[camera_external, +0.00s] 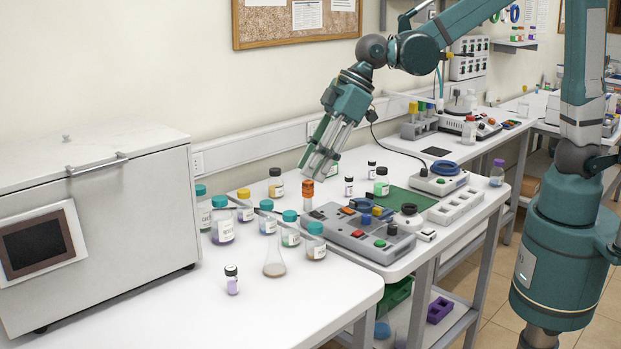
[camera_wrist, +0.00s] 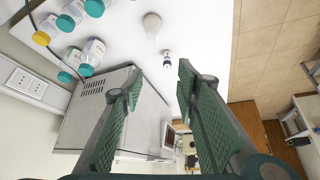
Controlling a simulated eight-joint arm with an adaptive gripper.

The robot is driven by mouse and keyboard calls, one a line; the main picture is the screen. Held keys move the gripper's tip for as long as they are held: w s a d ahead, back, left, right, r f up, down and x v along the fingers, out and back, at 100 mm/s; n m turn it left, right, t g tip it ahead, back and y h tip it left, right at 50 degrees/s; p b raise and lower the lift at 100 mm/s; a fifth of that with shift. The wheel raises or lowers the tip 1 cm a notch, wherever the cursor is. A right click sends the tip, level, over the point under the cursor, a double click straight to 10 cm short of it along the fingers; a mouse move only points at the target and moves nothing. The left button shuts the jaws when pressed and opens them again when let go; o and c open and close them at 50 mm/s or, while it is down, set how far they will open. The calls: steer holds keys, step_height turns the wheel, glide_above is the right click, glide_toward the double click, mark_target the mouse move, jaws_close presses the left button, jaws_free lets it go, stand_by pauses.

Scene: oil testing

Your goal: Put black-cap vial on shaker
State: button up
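A small vial with a black cap and purple contents (camera_external: 231,280) stands upright alone near the front of the white bench. It also shows in the wrist view (camera_wrist: 167,61), beyond my fingertips and between them in the picture. My gripper (camera_external: 318,168) is high over the back of the bench, to the right of this vial and apart from it. In the wrist view my gripper (camera_wrist: 160,78) has its green fingers wide apart with nothing between them. A grey device with coloured buttons (camera_external: 342,240) stands at the bench's right; I cannot tell whether it is the shaker.
Several teal-capped jars (camera_external: 222,222) and a glass flask (camera_external: 274,262) stand behind and right of the vial. An orange-capped vial (camera_external: 307,190) is below my gripper. A large white box (camera_external: 130,240) stands left.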

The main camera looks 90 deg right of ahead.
steer(key=s+d+r+m+h, duration=0.1)
steer(key=s+d+r, duration=0.2)
steer(key=s, duration=0.6)
steer(key=s+d+r+m, duration=0.1)
steer(key=s+d+r, duration=0.2)
steer(key=s, duration=0.6)
steer(key=s+d+f+m, duration=0.1)
steer(key=s+d, duration=0.1)
steer(key=s, duration=0.6)
steer(key=s+d+f+m+t+h, duration=0.1)
steer(key=s+d, duration=0.2)
steer(key=s, duration=0.6)
steer(key=shift+s+d+f, duration=0.15)
steer(key=shift+f, duration=0.25)
